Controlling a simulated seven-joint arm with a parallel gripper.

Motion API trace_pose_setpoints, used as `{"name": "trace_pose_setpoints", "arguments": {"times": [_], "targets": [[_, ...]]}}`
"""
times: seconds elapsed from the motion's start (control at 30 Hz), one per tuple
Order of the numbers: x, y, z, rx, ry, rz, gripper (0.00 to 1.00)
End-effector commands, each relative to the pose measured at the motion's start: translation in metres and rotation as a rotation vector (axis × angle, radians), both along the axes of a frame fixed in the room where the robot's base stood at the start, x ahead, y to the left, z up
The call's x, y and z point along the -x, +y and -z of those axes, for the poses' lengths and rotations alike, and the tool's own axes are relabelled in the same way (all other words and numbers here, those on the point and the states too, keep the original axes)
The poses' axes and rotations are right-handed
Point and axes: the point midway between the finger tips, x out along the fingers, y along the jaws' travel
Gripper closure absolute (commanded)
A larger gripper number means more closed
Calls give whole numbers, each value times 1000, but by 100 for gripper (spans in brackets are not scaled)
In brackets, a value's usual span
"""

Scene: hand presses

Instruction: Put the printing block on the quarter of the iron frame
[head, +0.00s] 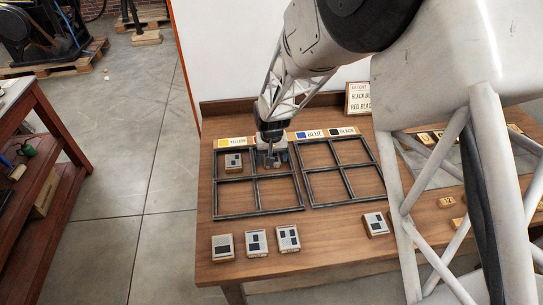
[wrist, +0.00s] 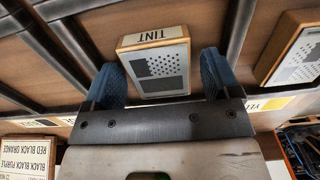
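Two dark iron frames lie on the wooden table, each split into quarters: the left frame (head: 256,180) and the right frame (head: 345,170). My gripper (head: 270,160) is low over the back right quarter of the left frame. In the wrist view its blue fingers (wrist: 164,85) stand apart on either side of a printing block (wrist: 158,65) marked TINT, with a dotted grey face. A gap shows between the block and the right finger. This block appears to lie inside the quarter; the head view mostly hides it. Another block (head: 233,162) lies in the back left quarter, also in the wrist view (wrist: 298,55).
Three blocks (head: 256,243) stand in a row at the table's front left, and another block (head: 376,223) lies right of them. Colour cards (head: 308,135) line the frames' back edge. A sign (head: 358,98) stands behind. My arm hides part of the right side.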

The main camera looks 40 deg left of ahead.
Motion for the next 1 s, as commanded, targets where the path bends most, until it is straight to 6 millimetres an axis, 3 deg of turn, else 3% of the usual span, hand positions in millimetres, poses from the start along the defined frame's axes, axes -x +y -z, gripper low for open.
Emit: {"name": "trace_pose_setpoints", "arguments": {"times": [0.53, 0.77, 1.0], "targets": [[0, 0, -11, -1, -1, 0, 15], [0, 0, -38, -1, -1, 0, 15], [0, 0, -77, -1, -1, 0, 15]]}}
